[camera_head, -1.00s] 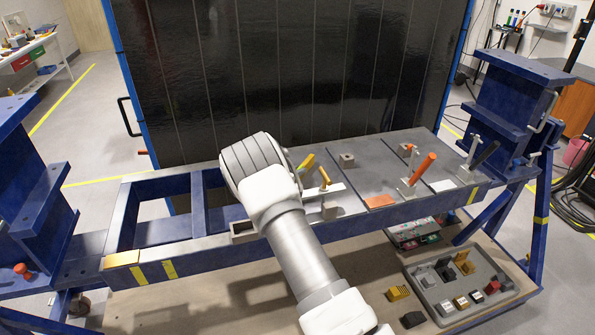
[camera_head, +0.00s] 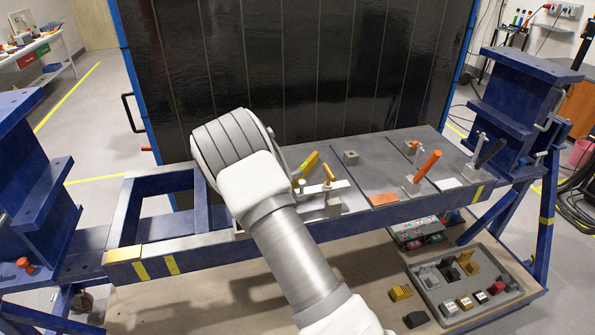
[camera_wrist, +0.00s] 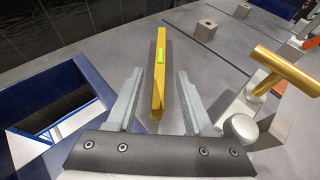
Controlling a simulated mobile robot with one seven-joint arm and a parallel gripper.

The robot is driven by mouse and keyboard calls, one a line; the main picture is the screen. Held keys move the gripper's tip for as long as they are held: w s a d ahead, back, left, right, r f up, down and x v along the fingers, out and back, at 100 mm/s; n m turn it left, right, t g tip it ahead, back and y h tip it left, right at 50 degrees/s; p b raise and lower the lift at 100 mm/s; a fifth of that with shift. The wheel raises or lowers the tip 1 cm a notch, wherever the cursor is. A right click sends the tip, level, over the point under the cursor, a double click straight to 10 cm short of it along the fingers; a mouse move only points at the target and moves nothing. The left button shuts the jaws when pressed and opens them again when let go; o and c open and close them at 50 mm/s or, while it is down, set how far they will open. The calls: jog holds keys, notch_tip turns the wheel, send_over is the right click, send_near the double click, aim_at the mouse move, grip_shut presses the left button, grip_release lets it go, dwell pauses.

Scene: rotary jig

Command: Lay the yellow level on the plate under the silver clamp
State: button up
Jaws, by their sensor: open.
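The yellow level (camera_wrist: 158,75) is a slim bar with a green vial. It lies on the grey surface between the fingers of my gripper (camera_wrist: 160,80) in the wrist view, with a gap on each side. My gripper is open. In the head view the level (camera_head: 308,165) shows just right of my wrist, which hides the fingers. A clamp with a gold handle (camera_wrist: 284,72) stands close to the right of my gripper.
A small grey block (camera_head: 350,158) with a hole sits behind the clamps. An orange plate (camera_head: 383,198) and a pale plate (camera_head: 449,183) lie on the table's front edge. A tray (camera_head: 430,297) of parts stands below. The blue frame (camera_head: 118,225) has an opening at left.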

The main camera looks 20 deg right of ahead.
jog(key=v, duration=0.3)
jog(key=shift+s+a+r, duration=0.15)
jog(key=shift+s+a, duration=0.05)
jog(key=shift+a, duration=0.05)
jog(key=shift+s+r, duration=0.2)
jog(key=s+d+r+m+g+y, duration=0.1)
jog(key=s+d+r+m+g, duration=0.2)
jog(key=s+r+m, duration=0.6)
jog(key=s+d+r+m+g+y, duration=0.1)
jog(key=s+d+r+m+g, duration=0.15)
jog(key=s+r+m, duration=0.55)
jog(key=s+a+r+m+y, duration=0.1)
jog(key=s+a+m+y, duration=0.2)
jog(key=s, duration=0.9)
jog(key=s+a+r+m+t+y, duration=0.1)
jog(key=s+a+m+y, duration=0.3)
jog(key=s, duration=0.8)
jog(key=shift+s+a+r+m+y, duration=0.3)
jog(key=shift+s+a+m, duration=0.1)
jog(key=shift+a+m, duration=0.95)
jog(key=shift+d+f+t, duration=0.1)
jog(key=shift+d+t, duration=0.1)
jog(key=shift+t, duration=0.05)
